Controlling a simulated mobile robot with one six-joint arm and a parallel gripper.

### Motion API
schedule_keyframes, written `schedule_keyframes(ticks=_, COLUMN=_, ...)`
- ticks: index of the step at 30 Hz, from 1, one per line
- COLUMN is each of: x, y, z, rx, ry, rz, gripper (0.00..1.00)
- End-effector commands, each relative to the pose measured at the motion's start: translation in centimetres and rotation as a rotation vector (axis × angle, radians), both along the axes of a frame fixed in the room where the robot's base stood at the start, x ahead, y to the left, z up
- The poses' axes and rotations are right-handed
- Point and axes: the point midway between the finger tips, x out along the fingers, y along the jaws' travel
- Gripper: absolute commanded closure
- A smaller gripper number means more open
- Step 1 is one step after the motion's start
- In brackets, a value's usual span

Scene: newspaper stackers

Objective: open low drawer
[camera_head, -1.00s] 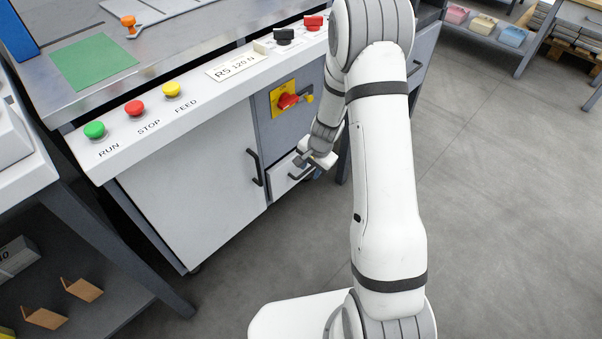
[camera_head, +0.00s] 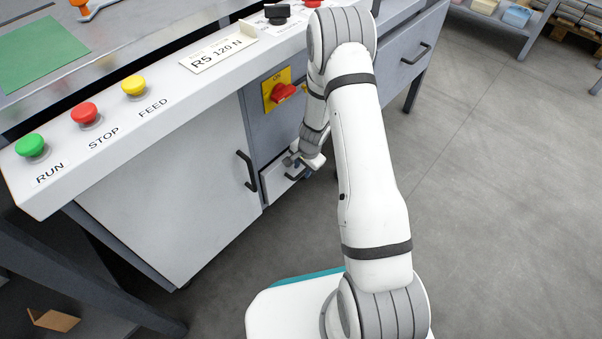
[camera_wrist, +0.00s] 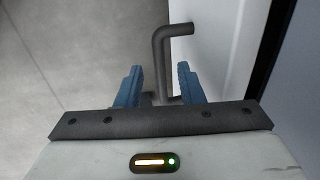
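The low drawer (camera_head: 277,185) has a white front, low on the machine and right of the white cabinet door. Its dark bar handle (camera_wrist: 159,62) shows in the wrist view, bending out from the white drawer front (camera_wrist: 225,45). My gripper (camera_head: 297,162) is at this handle in the head view, covering part of it and of the drawer. In the wrist view my gripper (camera_wrist: 159,85) has its blue fingers apart, with the handle bar running down between them. Gaps seem to show on both sides of the bar. I cannot tell whether the drawer is fully shut.
The cabinet door handle (camera_head: 247,171) stands out just left of the drawer. A red and yellow switch (camera_head: 280,93) is above it. Another drawer handle (camera_head: 417,54) is at the right. RUN, STOP and FEED buttons line the panel. Open grey floor (camera_head: 490,200) lies to the right.

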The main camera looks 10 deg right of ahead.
Motion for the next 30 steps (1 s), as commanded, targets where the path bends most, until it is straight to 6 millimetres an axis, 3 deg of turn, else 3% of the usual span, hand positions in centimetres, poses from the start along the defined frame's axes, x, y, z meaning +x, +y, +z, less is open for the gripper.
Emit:
schedule_keyframes(ticks=3, x=0.27, y=0.17, z=-1.53, rx=0.0, ry=-0.001, rz=0.001, gripper=0.66)
schedule_keyframes(ticks=11, x=0.31, y=0.24, z=-1.61, rx=0.0, ry=-0.001, rz=0.001, gripper=0.66)
schedule_keyframes(ticks=24, x=0.29, y=0.31, z=-1.6, rx=0.0, ry=-0.001, rz=0.002, gripper=1.0)
schedule_keyframes(ticks=30, x=0.29, y=0.33, z=-1.61, rx=0.0, ry=-0.001, rz=0.003, gripper=1.0)
